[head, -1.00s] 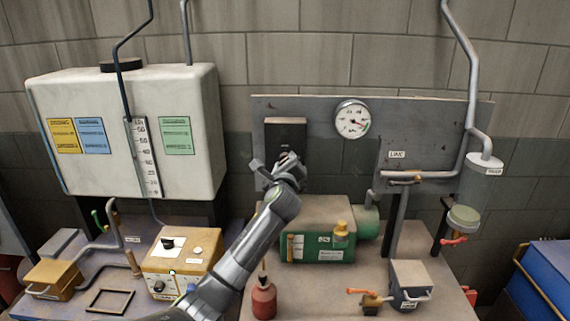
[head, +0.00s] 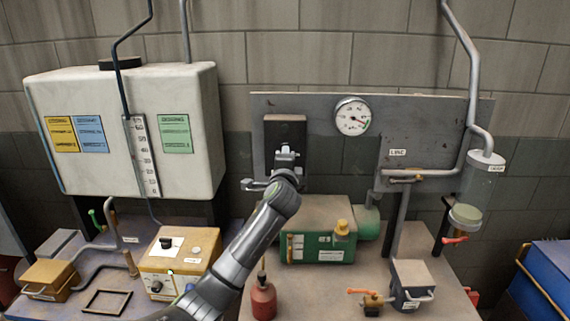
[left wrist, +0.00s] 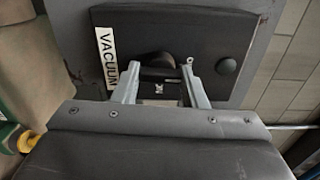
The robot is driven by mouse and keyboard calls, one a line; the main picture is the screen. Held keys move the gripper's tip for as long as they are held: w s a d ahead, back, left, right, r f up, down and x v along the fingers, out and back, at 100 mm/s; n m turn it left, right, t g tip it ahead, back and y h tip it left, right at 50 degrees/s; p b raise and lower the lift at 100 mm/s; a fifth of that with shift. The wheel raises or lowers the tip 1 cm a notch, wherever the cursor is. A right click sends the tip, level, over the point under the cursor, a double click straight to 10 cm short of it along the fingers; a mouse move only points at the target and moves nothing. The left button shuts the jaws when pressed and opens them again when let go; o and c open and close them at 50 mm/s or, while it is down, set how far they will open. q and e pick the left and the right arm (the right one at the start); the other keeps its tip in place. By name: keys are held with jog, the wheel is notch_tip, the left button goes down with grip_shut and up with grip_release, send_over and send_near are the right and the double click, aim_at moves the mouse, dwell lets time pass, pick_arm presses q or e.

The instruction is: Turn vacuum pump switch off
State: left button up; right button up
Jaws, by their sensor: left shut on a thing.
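The vacuum switch box (head: 270,130) is a dark panel on the grey backboard, left of the round gauge. In the left wrist view the box (left wrist: 215,30) fills the upper middle, with a white label reading VACUUM (left wrist: 107,57). My left gripper (head: 286,150) is at the front of the box. In the left wrist view its two fingers (left wrist: 160,78) are on either side of the black switch knob (left wrist: 158,70) and shut on it. The lower part of the knob is partly hidden. My right gripper is not in view.
The round gauge (head: 352,117) is right of the box. A green pump (head: 318,240) stands below, with a red bottle (head: 263,298) to its left. A white tank (head: 90,170) is at the left. An orange-handled valve (head: 372,300) and pipes are at the right.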

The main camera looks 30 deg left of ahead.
pick_arm(q)
jog(key=shift+f+n, duration=0.1)
jog(key=shift+n, duration=0.4)
jog(key=o, duration=1)
jog(key=b+v, duration=0.5)
jog(key=v, duration=1.2)
jog(key=shift+s, duration=0.25)
